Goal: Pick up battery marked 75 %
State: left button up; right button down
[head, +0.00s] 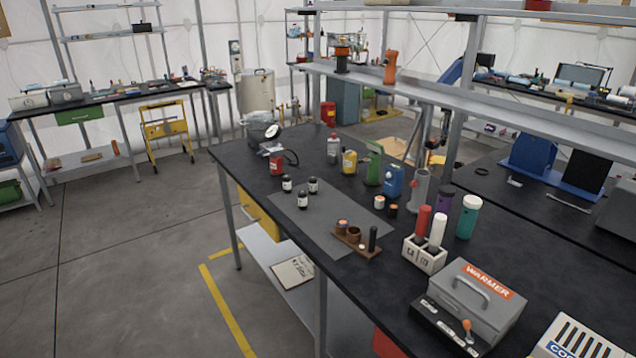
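No mark of 75 % can be read at this size, so I cannot tell which thing is the battery. A white holder (424,254) with small dark labels carries a red cylinder (423,221) and a white cylinder (438,231), both upright. Purple (441,215) and teal (467,217) cylinders stand behind it. Neither of my grippers is in view.
A grey box labelled WARMER (476,300) stands at the bench's front right. A brown wooden holder (357,243) sits at the mat's right end. Bottles and a blue device (392,182) stand farther back. A raised shelf (440,92) runs behind. The left floor is open.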

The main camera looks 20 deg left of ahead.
aim_at(303, 201)
jog(key=i+j+z, duration=0.2)
jog(key=j, duration=0.75)
jog(key=i+j+z, duration=0.15)
jog(key=j, duration=0.8)
jog(key=i+j+z, duration=0.2)
jog(key=j, duration=0.75)
jog(key=j+z, duration=0.2)
jog(key=j, duration=0.8)
